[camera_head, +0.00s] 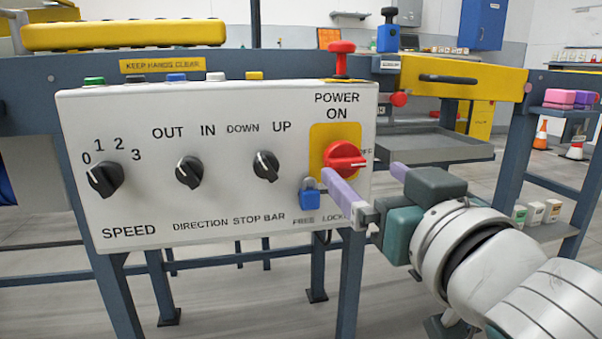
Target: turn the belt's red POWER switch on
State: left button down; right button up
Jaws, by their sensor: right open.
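The red POWER switch (344,154) is a rotary knob on a yellow plate (323,136) at the right end of the white control panel (225,112). Its grip bar lies roughly level, pointing toward the partly covered OFF label at its right; ON is printed above it. My right gripper (360,170) is open, with its two lavender fingers apart. One fingertip appears just below the knob and the other to its right. I cannot tell whether either touches it. My left gripper is not in view.
Black SPEED (105,178), DIRECTION (189,172) and STOP BAR (266,166) knobs are to the left.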

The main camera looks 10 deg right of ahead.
aim_at(350, 161)
jog(key=shift+w+a+b, duration=0.1)
jog(key=shift+w+b, duration=0.7)
jog(key=shift+w, duration=2)
jog(key=shift+c, duration=0.2)
jog(key=c, duration=1.3)
